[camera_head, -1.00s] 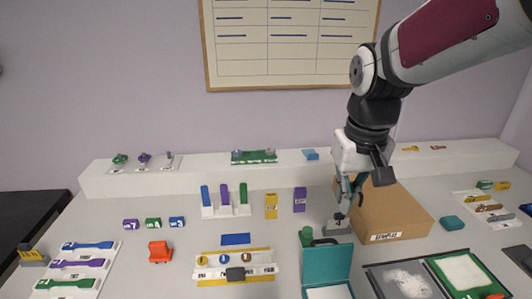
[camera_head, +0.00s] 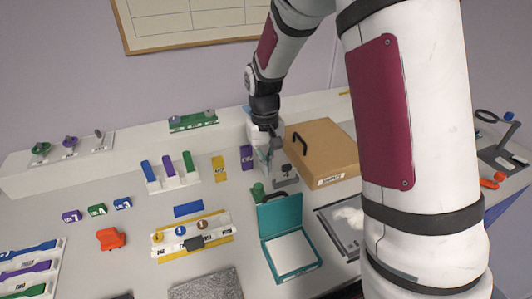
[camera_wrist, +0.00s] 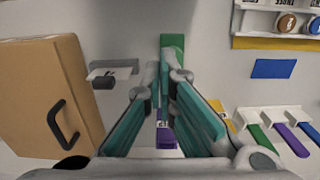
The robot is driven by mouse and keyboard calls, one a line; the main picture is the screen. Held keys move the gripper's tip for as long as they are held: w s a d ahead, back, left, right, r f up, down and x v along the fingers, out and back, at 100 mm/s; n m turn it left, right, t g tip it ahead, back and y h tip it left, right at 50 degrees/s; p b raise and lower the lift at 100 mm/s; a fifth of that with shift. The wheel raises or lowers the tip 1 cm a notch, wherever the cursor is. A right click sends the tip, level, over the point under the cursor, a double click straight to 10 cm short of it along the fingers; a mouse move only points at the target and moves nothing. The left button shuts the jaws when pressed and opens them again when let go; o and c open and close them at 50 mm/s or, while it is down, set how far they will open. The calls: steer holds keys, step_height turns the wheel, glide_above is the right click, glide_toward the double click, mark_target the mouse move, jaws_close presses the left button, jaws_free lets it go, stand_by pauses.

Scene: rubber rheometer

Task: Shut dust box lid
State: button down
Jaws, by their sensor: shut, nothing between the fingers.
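A teal box (camera_head: 290,266) stands open on the table, with a white inside. Its teal lid (camera_head: 280,214) is raised at the box's back edge, and a dark handle shows at its top. My gripper (camera_head: 268,172) is behind and above the lid, apart from it, beside the brown box. In the wrist view my gripper (camera_wrist: 168,72) has its teal-padded fingers with tips together and nothing between them. The teal box and lid are not visible in the wrist view. A green object (camera_wrist: 173,45) lies beyond the fingertips; it also shows behind the lid in the head view (camera_head: 258,192).
The brown box (camera_head: 325,152) with a black handle stands right of my gripper. A small grey stand (camera_head: 286,183) is in front of it. A dark tray (camera_head: 335,222) lies right of the teal box. My arm hides much of the right side. A white rack (camera_head: 170,178) stands left.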

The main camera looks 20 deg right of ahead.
step_height(320, 180, down, 4)
steer(key=shift+s+r, duration=0.15)
steer(key=shift+r, duration=0.05)
steer(key=shift+s+f+p, duration=0.15)
steer(key=shift+s+p, duration=0.2)
steer(key=shift+p, duration=0.05)
steer(key=s, duration=0.1)
steer(key=s+r+p, duration=0.1)
steer(key=s, duration=0.1)
steer(key=shift+r, duration=0.1)
